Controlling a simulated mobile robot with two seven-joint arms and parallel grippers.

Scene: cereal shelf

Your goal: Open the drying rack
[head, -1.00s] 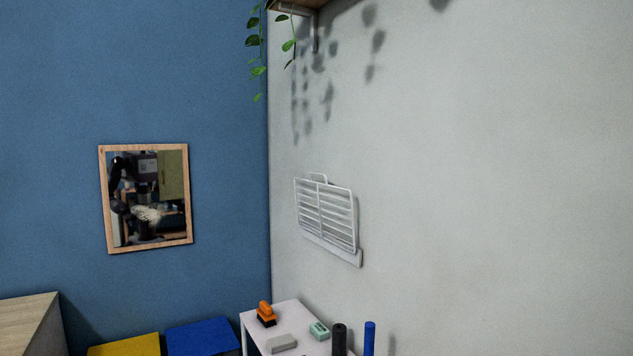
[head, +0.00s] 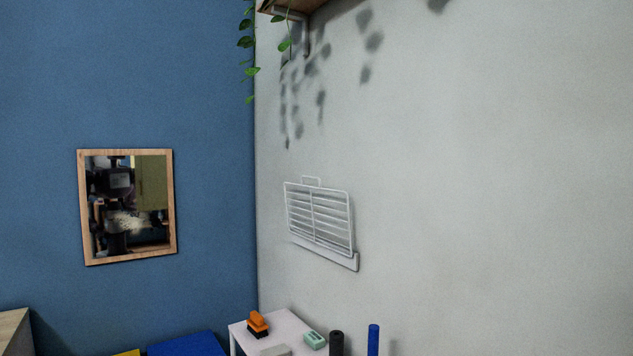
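The drying rack (head: 318,218) is a white wire frame with several horizontal bars, mounted on the grey wall right of the room corner. It is folded up nearly flat against the wall. A small wire loop (head: 311,181) stands at its top edge, and a white mounting bar (head: 325,252) runs along its bottom. Neither of my grippers shows directly in the head view. A blurred reflection of my body shows in the mirror, too unclear to read the grippers.
A white table (head: 240,337) below the rack holds an orange-handled brush (head: 258,324), a mint-green box (head: 314,340), and upright black (head: 336,342) and blue (head: 373,340) cylinders. A wood-framed mirror (head: 82,210) hangs on the blue wall. A shelf (head: 325,8) with a hanging plant (head: 245,41) is above.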

